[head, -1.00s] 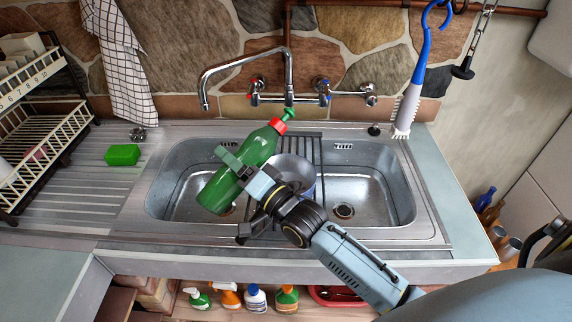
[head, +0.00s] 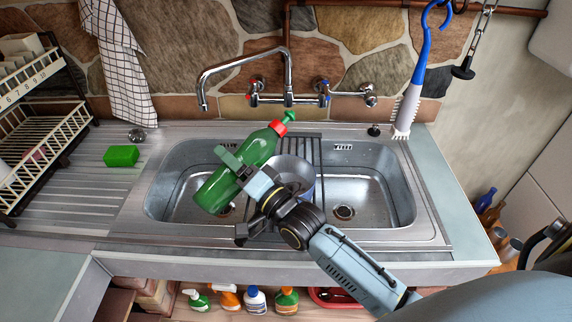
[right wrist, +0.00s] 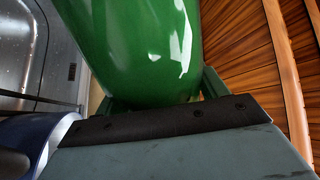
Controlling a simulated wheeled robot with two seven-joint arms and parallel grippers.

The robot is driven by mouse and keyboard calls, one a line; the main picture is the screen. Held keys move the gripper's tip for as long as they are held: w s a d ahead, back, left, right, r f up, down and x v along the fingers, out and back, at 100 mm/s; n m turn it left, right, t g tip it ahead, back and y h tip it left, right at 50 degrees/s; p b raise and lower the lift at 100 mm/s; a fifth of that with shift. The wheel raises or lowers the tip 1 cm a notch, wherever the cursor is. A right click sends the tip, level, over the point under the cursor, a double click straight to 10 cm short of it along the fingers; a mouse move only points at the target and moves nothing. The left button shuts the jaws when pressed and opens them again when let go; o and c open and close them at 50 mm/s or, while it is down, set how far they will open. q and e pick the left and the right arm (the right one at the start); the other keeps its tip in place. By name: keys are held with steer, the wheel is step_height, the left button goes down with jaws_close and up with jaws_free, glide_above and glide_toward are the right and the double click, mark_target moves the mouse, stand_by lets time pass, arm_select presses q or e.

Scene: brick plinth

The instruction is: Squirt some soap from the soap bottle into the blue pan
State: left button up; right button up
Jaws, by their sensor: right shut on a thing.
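The green soap bottle (head: 222,186) with a red collar and green pump top is held tilted over the sink, its top toward the upper right. My right gripper (head: 238,165) is shut around its body. The bottle (right wrist: 135,45) fills the upper middle of the right wrist view, close against the gripper. The blue pan (head: 302,190) is in the sink, partly hidden behind my right gripper and the bottle; a blue rounded edge (right wrist: 35,135) shows at the lower left of the right wrist view. The pump top is above the pan's far side. My left gripper is not in view.
A steel double sink (head: 385,205) has a wire rack (head: 318,160) across its middle. The faucet (head: 288,75) rises behind the bottle. A green sponge (head: 121,156) lies on the left drainboard, near a dish rack (head: 50,140). A blue-handled brush (head: 410,100) hangs at right.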

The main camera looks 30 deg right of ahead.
steer(key=shift+r, duration=0.2)
steer(key=shift+a, duration=0.15)
steer(key=shift+r+m, duration=0.15)
steer(key=shift+m, duration=0.15)
steer(key=shift+r, duration=0.1)
steer(key=shift+a+r, duration=0.1)
steer(key=shift+r, duration=0.05)
stand_by(0.3)
steer(key=shift+m, duration=0.3)
